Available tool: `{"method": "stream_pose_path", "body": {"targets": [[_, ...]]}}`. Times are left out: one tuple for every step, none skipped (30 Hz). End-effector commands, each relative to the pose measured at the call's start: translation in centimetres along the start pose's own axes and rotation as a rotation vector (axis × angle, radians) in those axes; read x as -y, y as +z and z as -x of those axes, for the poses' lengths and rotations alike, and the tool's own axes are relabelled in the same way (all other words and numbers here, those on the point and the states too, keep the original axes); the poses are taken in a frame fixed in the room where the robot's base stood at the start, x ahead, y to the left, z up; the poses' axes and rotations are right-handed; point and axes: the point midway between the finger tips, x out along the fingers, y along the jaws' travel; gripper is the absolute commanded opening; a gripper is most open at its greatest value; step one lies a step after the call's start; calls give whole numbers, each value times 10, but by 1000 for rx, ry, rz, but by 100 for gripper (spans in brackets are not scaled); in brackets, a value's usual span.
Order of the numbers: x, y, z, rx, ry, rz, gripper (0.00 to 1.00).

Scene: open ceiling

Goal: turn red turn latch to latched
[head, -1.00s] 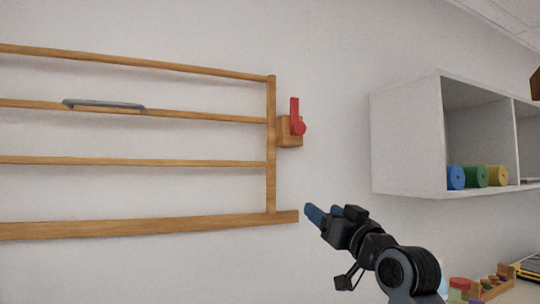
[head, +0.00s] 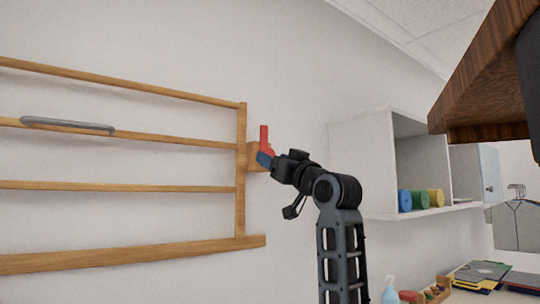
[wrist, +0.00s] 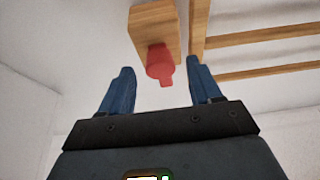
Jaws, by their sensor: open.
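The red turn latch (head: 264,138) sits on a small wooden block (head: 253,155) at the right end of the wooden rack on the wall. In the head view its handle points up, and my gripper (head: 265,159) covers its lower part. In the wrist view the red latch (wrist: 160,65) lies between and beyond the two blue fingers of my gripper (wrist: 160,88), in front of the wooden block (wrist: 155,28). The fingers are open and spread to either side of it. I see no clear contact with the latch.
The wooden rack (head: 240,190) has several horizontal rails and a grey handle (head: 66,124). A white wall shelf (head: 362,170) with blue, green and yellow cylinders is to the right. A dark wooden panel (head: 470,90) hangs at the upper right. The wall below the latch is bare.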

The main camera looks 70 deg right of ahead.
Motion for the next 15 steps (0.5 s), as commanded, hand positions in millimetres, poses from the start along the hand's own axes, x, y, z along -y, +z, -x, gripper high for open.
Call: {"method": "stream_pose_path", "body": {"targets": [[0, -1, -8, 1, 0, -1, 63], [0, -1, -11, 1, 0, -1, 63], [0, -1, -14, 1, -1, -1, 63], [0, 0, -17, 1, -1, -1, 63], [0, 0, -19, 1, -1, -1, 63], [0, 0, -20, 0, -1, 0, 63], [1, 0, -21, 0, -1, 0, 63], [0, 0, -22, 0, -1, 0, 63], [0, 0, -23, 0, -1, 0, 63], [0, 0, -23, 0, -1, 0, 63], [0, 0, -23, 0, -1, 0, 63], [0, 0, -23, 0, -1, 0, 63], [0, 0, -23, 0, -1, 0, 63], [0, 0, -23, 0, -1, 0, 63], [0, 0, -23, 0, -1, 0, 63]]}}
